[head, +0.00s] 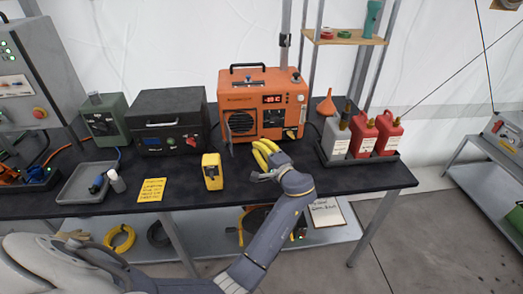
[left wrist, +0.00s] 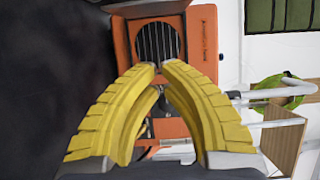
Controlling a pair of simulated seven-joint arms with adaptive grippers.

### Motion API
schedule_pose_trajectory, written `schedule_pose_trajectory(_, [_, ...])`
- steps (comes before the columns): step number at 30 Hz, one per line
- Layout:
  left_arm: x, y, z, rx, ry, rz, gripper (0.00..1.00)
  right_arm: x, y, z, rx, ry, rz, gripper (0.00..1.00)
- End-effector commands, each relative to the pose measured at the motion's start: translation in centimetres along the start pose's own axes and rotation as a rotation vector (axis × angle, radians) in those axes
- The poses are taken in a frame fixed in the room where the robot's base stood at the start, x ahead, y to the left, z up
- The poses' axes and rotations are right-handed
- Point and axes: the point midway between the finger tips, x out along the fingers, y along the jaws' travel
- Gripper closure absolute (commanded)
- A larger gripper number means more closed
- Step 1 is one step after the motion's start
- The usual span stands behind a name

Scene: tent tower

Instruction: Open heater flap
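The orange heater (head: 265,98) stands at the back of the dark table. A round dark grille (head: 241,122) is at its left front, and it also shows in the left wrist view (left wrist: 158,41). A thin grey flap (head: 228,137) stands out from the heater front at the left of the grille, seen nearly edge-on. My left gripper (head: 257,147) is in front of the heater, to the right of the flap and apart from it. In the left wrist view its yellow fingertips (left wrist: 159,66) come together with nothing visible between them. My right gripper is not in view.
A yellow device (head: 212,171) stands left of my gripper near the table's front. A black case (head: 171,120) is left of the heater. Red and grey bottles (head: 362,137) in a tray stand to the right. A shelf (head: 345,38) rises behind.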

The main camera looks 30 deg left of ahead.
Motion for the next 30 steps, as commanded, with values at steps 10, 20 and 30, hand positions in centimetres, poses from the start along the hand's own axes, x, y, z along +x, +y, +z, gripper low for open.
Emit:
schedule_pose_trajectory(10, [6.3, -0.1, 0.1, 0.001, -0.001, -0.002, 1.00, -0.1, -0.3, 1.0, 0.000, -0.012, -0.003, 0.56])
schedule_pose_trajectory(20, [7.1, 0.0, 3.2, 0.001, 0.000, 0.000, 1.00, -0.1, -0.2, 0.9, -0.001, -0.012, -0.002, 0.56])
schedule_pose_trajectory(30, [7.2, 0.1, 3.9, 0.001, 0.001, 0.001, 1.00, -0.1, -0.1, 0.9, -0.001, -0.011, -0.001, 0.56])
